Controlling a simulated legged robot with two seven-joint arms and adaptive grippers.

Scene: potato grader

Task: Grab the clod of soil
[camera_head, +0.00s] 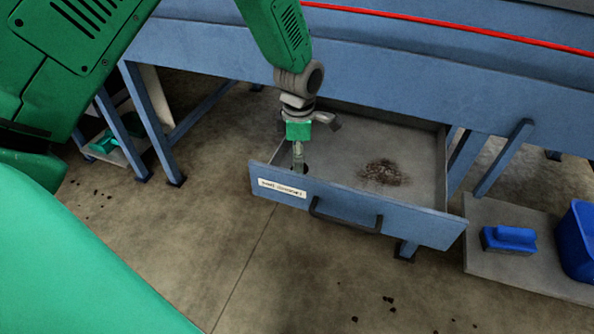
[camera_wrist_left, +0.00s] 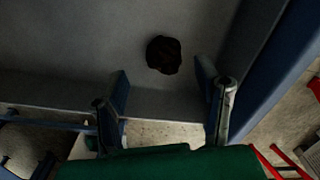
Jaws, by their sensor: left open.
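The clod of soil (camera_wrist_left: 163,54) is a dark, rounded lump on the grey floor of the open drawer. In the left wrist view it lies just beyond the fingertips, roughly in line with the gap between them. In the head view only a small dark part of it (camera_head: 305,170) shows beside the fingers, near the drawer's left front corner. My left gripper (camera_head: 298,165) points down into the drawer (camera_head: 345,150). Its two fingers stand apart in the left wrist view (camera_wrist_left: 163,82), with nothing between them. My right gripper is not in view.
A patch of loose brown soil (camera_head: 382,173) lies in the drawer to the right. The drawer's blue front has a label (camera_head: 282,188) and a dark handle (camera_head: 345,220). A blue brush-like object (camera_head: 509,238) and a blue bin (camera_head: 580,240) stand at the right.

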